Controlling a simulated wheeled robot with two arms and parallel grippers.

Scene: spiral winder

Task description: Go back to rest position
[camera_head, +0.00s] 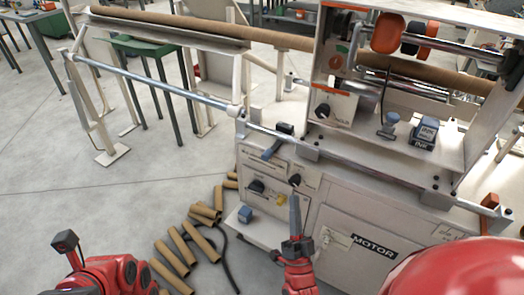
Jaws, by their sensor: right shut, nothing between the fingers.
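My right gripper (295,215) is at the lower middle, in front of the winder's control panel (275,172). My left arm (110,272) shows at the lower left as red links over the floor. A small dark box on a stalk stands up beside it. The fingers of my left gripper do not show.
The winder (370,225) with its MOTOR door fills the right. A long brown tube (230,32) runs across the top. Several cut cardboard tubes (180,245) lie on the floor between my arms. A green table (145,46) stands behind. The left floor is clear.

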